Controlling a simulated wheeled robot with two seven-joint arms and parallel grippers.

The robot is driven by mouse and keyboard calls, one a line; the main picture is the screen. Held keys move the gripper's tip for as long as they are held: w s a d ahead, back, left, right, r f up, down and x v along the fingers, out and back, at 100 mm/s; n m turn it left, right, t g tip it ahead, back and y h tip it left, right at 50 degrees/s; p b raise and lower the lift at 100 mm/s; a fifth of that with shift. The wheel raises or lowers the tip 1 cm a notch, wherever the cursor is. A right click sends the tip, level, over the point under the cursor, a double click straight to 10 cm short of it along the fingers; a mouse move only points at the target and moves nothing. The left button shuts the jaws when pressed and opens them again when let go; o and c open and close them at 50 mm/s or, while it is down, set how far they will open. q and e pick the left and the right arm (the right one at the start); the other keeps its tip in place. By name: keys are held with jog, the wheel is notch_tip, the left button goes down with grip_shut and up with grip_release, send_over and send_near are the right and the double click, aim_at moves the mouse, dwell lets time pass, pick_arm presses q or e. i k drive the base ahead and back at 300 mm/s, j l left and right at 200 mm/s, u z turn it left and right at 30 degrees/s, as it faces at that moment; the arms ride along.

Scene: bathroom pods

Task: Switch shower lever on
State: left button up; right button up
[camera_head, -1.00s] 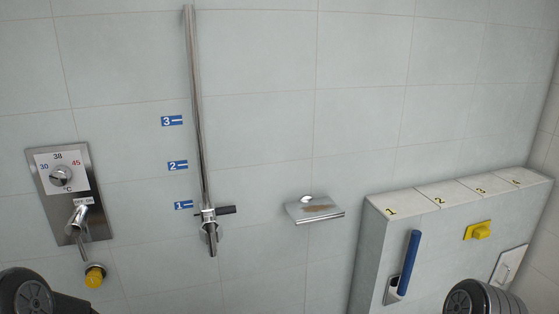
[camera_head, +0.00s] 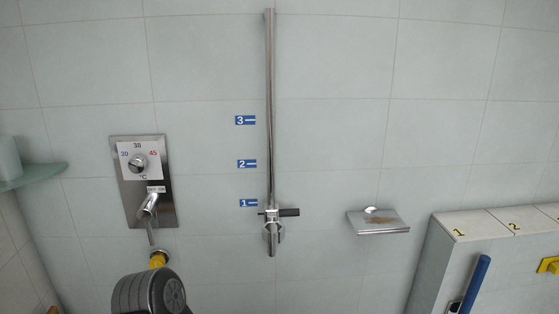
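The shower lever (camera_head: 148,208) is a chrome handle low on a metal wall plate (camera_head: 128,208), below a small off/on label. A round temperature knob (camera_head: 137,163) with the marks 30, 38 and 45 sits above it on the same plate. A dark, ribbed part of my own arm shows at the bottom, below the plate and apart from the lever in the picture. It partly covers the yellow fitting under the plate. No gripper fingers are in view.
A vertical chrome rail (camera_head: 270,110) with a holder stands right of the plate, beside blue labels 1 to 3. A soap dish (camera_head: 378,222) is further right. A tiled ledge (camera_head: 480,228) with a blue handle (camera_head: 476,283) is at lower right. A glass shelf (camera_head: 35,176) juts out at left.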

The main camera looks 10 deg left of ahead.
aim_at(147, 211)
jog(key=u, duration=3)
jog(key=k+l, duration=0.35)
jog(key=l, duration=0.2)
